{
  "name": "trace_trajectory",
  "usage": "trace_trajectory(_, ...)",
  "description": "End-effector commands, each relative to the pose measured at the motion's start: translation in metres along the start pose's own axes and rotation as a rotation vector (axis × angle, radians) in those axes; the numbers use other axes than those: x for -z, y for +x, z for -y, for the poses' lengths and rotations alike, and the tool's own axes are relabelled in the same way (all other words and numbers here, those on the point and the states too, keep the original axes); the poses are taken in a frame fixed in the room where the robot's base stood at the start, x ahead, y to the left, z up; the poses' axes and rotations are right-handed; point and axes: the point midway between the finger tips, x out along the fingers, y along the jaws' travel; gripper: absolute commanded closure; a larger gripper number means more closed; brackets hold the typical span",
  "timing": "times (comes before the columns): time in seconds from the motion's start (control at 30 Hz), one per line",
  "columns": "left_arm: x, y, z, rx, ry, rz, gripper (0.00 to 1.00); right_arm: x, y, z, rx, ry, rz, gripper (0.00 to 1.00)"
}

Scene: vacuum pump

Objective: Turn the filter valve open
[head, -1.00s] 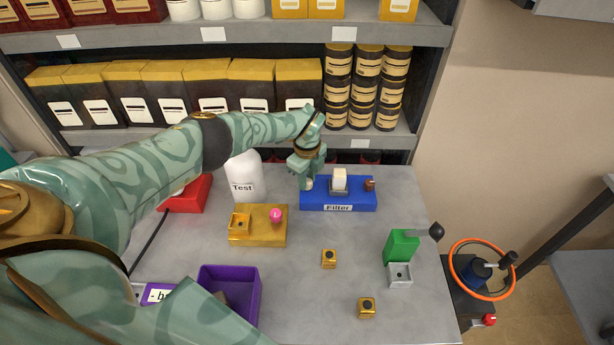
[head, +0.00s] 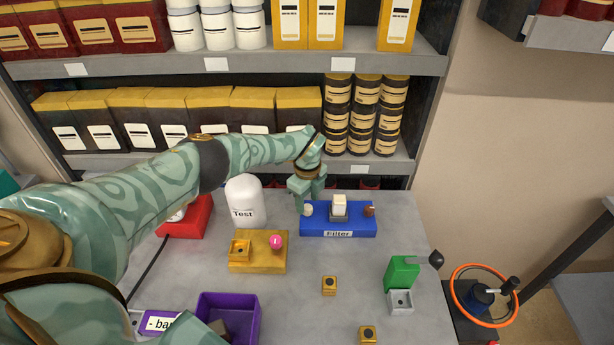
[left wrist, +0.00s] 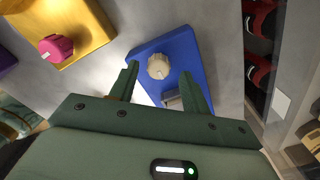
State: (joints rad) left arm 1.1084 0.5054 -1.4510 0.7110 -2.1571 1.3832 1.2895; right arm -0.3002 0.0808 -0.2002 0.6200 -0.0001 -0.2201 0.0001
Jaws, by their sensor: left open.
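The blue filter block (head: 352,228), labelled "Filter", sits at the back of the table. A round cream knob (head: 308,210) stands on its left end. The same knob shows in the left wrist view (left wrist: 158,66), with a lighter marker on its face. My left gripper (head: 307,197) points down over the block's left end. In the left wrist view my left gripper (left wrist: 159,72) is open, with its two fingers on either side of the knob and gaps between; I see no contact. A white-topped part (head: 340,206) and a small brown knob (head: 369,211) sit further right on the block. My right gripper is out of view.
A yellow block (head: 258,258) with a pink knob (head: 276,242) and a white "Test" bottle (head: 244,203) stand to the left. A purple bin (head: 252,310) is nearer. Stocked shelves (head: 250,65) rise behind.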

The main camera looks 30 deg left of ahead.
Motion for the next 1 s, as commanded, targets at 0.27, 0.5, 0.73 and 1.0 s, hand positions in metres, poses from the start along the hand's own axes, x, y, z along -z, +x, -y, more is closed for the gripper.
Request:
trace_trajectory(0.27, -0.002, -0.080, 0.001, 0.004, 0.000, 0.001, 0.53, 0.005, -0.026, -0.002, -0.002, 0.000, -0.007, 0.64)
trace_trajectory(0.5, -0.001, -0.129, 0.001, 0.003, -0.002, 0.001, 0.53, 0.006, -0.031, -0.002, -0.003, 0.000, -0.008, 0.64)
trace_trajectory(0.73, -0.001, -0.144, 0.000, 0.000, -0.002, 0.001, 0.53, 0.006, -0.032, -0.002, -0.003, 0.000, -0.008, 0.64)
trace_trajectory(1.0, -0.001, -0.145, 0.000, 0.000, -0.002, 0.001, 0.53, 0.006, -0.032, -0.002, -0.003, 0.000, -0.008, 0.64)
